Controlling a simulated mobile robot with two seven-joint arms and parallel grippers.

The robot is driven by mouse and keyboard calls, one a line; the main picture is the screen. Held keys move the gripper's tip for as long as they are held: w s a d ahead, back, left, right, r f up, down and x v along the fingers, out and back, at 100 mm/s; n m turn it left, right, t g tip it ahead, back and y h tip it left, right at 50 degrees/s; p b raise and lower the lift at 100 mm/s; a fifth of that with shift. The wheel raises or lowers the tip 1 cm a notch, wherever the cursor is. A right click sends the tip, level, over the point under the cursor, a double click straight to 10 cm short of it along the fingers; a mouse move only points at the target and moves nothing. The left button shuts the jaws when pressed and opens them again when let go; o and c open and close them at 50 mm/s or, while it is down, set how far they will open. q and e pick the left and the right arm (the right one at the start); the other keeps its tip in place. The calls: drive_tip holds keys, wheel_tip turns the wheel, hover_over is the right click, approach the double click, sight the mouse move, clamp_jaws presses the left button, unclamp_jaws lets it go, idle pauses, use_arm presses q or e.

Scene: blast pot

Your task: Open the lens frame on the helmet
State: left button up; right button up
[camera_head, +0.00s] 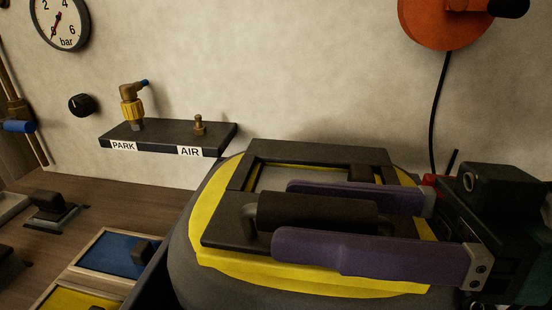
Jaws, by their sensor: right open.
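The helmet (290,278) has a yellow face and a dark shell and stands at the lower middle right. Its black lens frame (318,153) lies on the yellow face and looks closed, with a thick dark bar handle (315,212) across it. My right gripper (284,213) reaches in from the right with two purple fingers. The fingers are open, one on the far side and one on the near side of the handle. I cannot tell whether either finger touches it. The fingers hide part of the frame. My left gripper is not in view.
A wall shelf (168,134) marked PARK and AIR holds a brass coupling (132,107) and a small brass stud (199,125). A blue-bottomed tray (110,255) lies on the wooden bench at left. An orange reel (440,25) hangs on the wall with a black hose.

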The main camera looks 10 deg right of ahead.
drive_tip(key=shift+w+a, duration=0.1)
drive_tip(key=shift+a, duration=0.3)
clamp_jaws()
idle(1.2)
